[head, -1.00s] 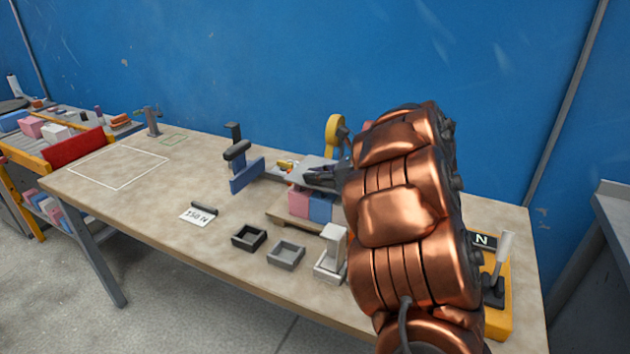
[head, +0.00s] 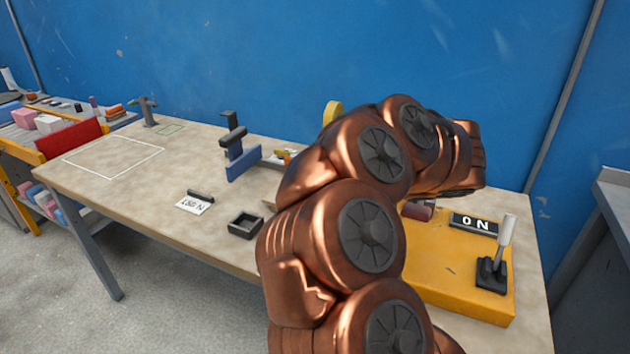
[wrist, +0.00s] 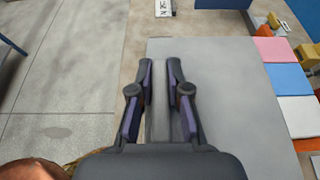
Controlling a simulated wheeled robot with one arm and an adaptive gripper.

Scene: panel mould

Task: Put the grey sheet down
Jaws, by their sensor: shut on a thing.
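The grey sheet (wrist: 230,100) is a flat, pale grey panel filling the middle and right of the wrist view. My gripper (wrist: 160,68) is shut on the sheet near its left edge, and a grey strip shows between the fingers. The sheet appears above the table; its gap to what lies below cannot be told. In the head view my arm hides both gripper and sheet.
The head view shows a black tray (head: 245,225), a label card (head: 194,204), a blue bracket (head: 244,163) and a yellow lever box (head: 455,275) marked ON.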

